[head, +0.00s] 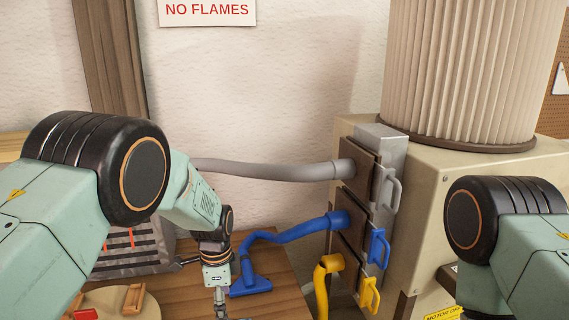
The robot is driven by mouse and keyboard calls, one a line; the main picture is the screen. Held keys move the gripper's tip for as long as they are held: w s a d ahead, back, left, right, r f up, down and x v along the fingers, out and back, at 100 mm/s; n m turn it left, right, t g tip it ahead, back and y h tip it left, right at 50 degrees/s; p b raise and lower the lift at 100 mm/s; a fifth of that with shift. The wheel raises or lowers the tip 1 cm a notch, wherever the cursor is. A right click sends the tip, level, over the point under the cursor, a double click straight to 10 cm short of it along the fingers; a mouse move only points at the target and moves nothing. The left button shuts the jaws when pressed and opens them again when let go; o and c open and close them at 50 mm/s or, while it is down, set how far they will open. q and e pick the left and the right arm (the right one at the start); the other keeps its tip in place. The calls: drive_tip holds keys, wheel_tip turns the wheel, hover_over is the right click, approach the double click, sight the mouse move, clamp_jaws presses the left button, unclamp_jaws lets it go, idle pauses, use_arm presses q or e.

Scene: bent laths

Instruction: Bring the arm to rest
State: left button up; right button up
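My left arm comes in from the left, bends at a large black joint and hangs down over the wooden table (285,275). My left gripper (221,302) points down near the bottom edge of the head view, just left of the blue hose nozzle (250,285). Its fingertips are cut off or too small to tell whether they are apart, and I see nothing held. My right arm stands at the right edge, in front of the beige machine (432,210); its gripper is out of view.
Grey (270,172), blue (295,232) and yellow (321,290) hoses join gates with matching handles on the machine. A pleated filter (470,70) tops it. Left, a grey striped case (130,258) stands behind a round board (150,308) with wooden and red pieces. A "NO FLAMES" sign (207,10) hangs behind.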

use_arm(q)
drive_tip(key=shift+r+p, duration=1.6)
drive_tip(key=shift+r, duration=0.65)
wheel_tip(320, 180, down, 9)
drive_tip(key=b, duration=0.8)
drive_tip(key=shift+f, duration=0.15)
drive_tip(key=s+a+r+p, duration=0.1)
drive_tip(key=a+r, duration=0.1)
drive_tip(key=a, duration=0.5)
drive_tip(key=a+f+b, duration=0.2)
drive_tip(key=f, duration=0.1)
drive_tip(key=a+f+b, duration=0.3)
drive_tip(key=s+a+f+b, duration=0.1)
drive_tip(key=a+f+b, duration=0.1)
drive_tip(key=a+f, duration=0.1)
drive_tip(key=shift+f+b, duration=0.3)
drive_tip(key=shift+f, duration=0.1)
drive_tip(key=r+p, duration=0.3)
drive_tip(key=r, duration=0.2)
drive_tip(key=shift+s+r+p, duration=0.2)
drive_tip(key=shift+r+p, duration=0.05)
drive_tip(key=shift+p, duration=0.15)
drive_tip(key=shift+w+d+r, duration=0.1)
drive_tip(key=shift+w+r, duration=0.1)
drive_tip(key=shift+r, duration=0.05)
drive_tip(key=shift+s, duration=0.15)
